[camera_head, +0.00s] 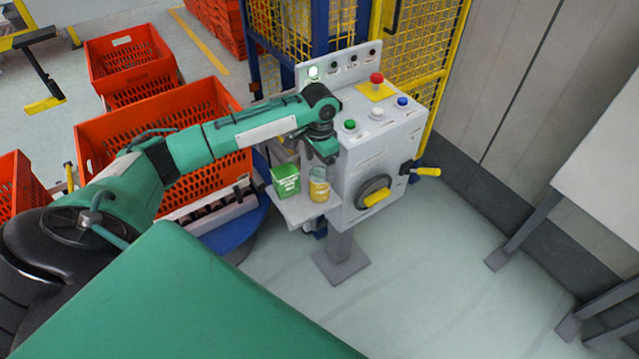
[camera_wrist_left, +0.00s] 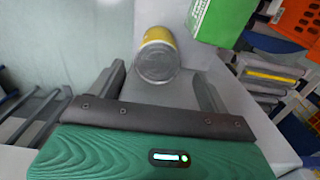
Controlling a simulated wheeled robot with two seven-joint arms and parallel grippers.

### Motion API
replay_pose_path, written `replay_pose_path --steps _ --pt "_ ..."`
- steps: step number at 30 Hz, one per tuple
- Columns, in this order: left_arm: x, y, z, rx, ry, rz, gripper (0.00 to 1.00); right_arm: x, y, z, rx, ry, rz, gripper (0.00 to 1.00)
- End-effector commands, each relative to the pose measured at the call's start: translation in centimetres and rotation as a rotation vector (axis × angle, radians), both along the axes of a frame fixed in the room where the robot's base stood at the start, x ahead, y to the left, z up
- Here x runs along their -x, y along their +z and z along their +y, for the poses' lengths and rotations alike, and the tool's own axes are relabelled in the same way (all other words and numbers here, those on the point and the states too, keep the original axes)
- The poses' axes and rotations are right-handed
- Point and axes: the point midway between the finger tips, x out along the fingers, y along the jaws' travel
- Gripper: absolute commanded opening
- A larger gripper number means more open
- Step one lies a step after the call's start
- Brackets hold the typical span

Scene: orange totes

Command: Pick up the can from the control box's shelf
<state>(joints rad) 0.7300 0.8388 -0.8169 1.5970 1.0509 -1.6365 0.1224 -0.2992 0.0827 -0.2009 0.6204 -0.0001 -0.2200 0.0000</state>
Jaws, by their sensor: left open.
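The can (camera_head: 319,188), yellow with a pale top, stands on the small shelf (camera_head: 297,213) at the side of the grey control box (camera_head: 372,150). In the left wrist view the can (camera_wrist_left: 156,56) shows its round grey end, between and just beyond the fingertips. My left gripper (camera_head: 322,155) is above the can and partly hidden by its own wrist. In the wrist view my left gripper (camera_wrist_left: 160,88) is open, with one finger on each side and nothing held. My right gripper is not in view.
A green box (camera_head: 286,180) stands on the shelf close beside the can; it also shows in the wrist view (camera_wrist_left: 213,18). The control box has buttons and a yellow-handled knob (camera_head: 376,197). Orange totes (camera_head: 160,125) are at left. Floor at right front is clear.

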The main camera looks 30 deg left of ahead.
Motion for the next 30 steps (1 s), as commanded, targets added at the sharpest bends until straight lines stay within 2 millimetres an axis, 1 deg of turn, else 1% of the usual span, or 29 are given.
replay_pose_path --steps 4,7,11,12,15,18,23,24,26,27,29,30 --pt "0.0 -0.9 0.0 -0.001 0.0 0.0 0.79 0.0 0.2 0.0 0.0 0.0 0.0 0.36" --pt "0.2 -1.8 -0.1 -0.001 0.0 0.003 0.79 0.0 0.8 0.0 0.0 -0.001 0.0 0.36" --pt "0.5 -3.8 -0.2 -0.002 0.001 0.004 0.79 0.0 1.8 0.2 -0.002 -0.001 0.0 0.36" --pt "0.4 -4.5 -0.2 -0.001 0.001 0.002 0.79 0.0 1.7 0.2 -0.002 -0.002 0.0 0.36" --pt "0.4 -5.6 -0.3 -0.001 0.0 0.001 0.79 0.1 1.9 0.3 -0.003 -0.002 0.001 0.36" --pt "0.4 -6.0 -0.2 -0.001 0.0 0.0 0.79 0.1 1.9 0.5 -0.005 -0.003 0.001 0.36" --pt "0.4 -6.1 -0.2 -0.001 -0.001 0.0 0.79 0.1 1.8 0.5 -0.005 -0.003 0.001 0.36" --pt "0.4 -6.1 -0.2 -0.001 -0.001 0.0 0.77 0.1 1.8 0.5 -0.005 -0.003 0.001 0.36" --pt "0.4 -6.1 -0.2 -0.001 -0.001 0.0 0.66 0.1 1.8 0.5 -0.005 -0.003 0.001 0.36" --pt "0.4 -6.1 -0.2 -0.002 -0.001 -0.001 0.58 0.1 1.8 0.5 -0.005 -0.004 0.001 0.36" --pt "0.4 -6.0 -0.2 -0.001 -0.001 0.0 0.46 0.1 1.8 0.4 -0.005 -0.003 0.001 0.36" --pt "0.4 -6.0 -0.2 -0.002 0.0 -0.001 0.38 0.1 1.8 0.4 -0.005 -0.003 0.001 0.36"
